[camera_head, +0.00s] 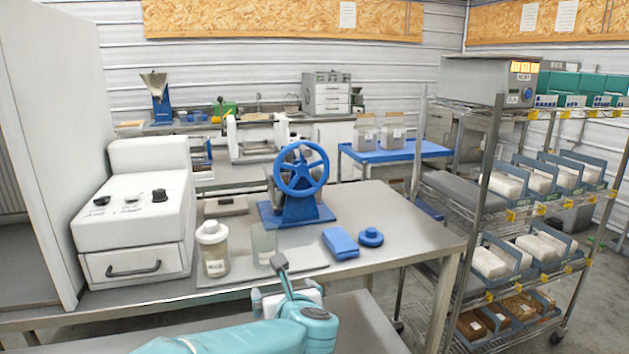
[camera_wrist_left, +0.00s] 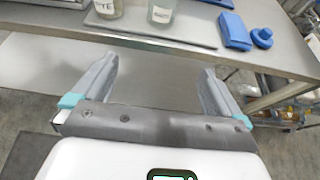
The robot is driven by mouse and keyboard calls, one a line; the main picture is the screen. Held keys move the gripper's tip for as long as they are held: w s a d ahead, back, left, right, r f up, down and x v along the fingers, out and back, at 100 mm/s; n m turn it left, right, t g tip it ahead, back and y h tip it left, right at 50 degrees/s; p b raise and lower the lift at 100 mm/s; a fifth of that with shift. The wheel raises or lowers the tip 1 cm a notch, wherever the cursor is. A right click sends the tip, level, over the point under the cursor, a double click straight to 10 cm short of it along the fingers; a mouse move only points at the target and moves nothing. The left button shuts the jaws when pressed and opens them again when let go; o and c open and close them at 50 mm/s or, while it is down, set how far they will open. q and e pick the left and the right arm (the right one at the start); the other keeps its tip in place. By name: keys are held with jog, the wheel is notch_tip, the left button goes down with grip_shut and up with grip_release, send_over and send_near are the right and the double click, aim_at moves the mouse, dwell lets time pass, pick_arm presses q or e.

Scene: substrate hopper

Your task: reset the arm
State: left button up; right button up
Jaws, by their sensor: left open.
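My left arm reaches in from the bottom of the head view, its teal links low in front of the table. My left gripper (camera_head: 281,275) is near the table's front edge, below the clear glass jar (camera_head: 264,244). In the left wrist view my left gripper (camera_wrist_left: 158,70) shows two grey fingers spread wide apart, with nothing between them. The table's front edge lies beyond the fingertips. My right gripper is in neither view.
The steel table (camera_head: 400,215) holds a white-lidded jar (camera_head: 214,250), a blue hand-wheel machine (camera_head: 298,185), a blue block (camera_head: 340,243), a round blue piece (camera_head: 371,237) and a white drawer machine (camera_head: 135,220). A wire rack (camera_head: 490,190) stands at right.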

pick_arm(q)
jog(key=a+f+g+y+p, duration=0.2)
jog(key=a+f+g+p, duration=0.1)
jog(key=a+f, duration=0.75)
jog(key=s+a+f+m+g+h+p, duration=0.1)
jog(key=s+a+f+m+p, duration=0.15)
jog(key=s+f+m, duration=0.45)
jog(key=s+a+f+m+g+h+p, duration=0.2)
jog(key=s+a+f+m, duration=0.15)
jog(key=f, duration=0.55)
jog(key=s+d+f+m+g+h, duration=0.2)
jog(key=s+d+m, duration=0.1)
jog(key=s+m, duration=0.5)
jog(key=s+d+f+m+g+h, duration=0.2)
jog(key=s+d+m, duration=0.2)
jog(key=s+m, duration=0.3)
jog(key=s+d+f+m+g+h, duration=0.2)
jog(key=s+d+m+h, duration=0.1)
jog(key=s+m, duration=0.5)
jog(key=m, duration=0.3)
jog(key=shift+s+d+f+m, duration=0.2)
jog(key=shift+s+f+m, duration=0.05)
jog(key=shift+s+m, duration=0.1)
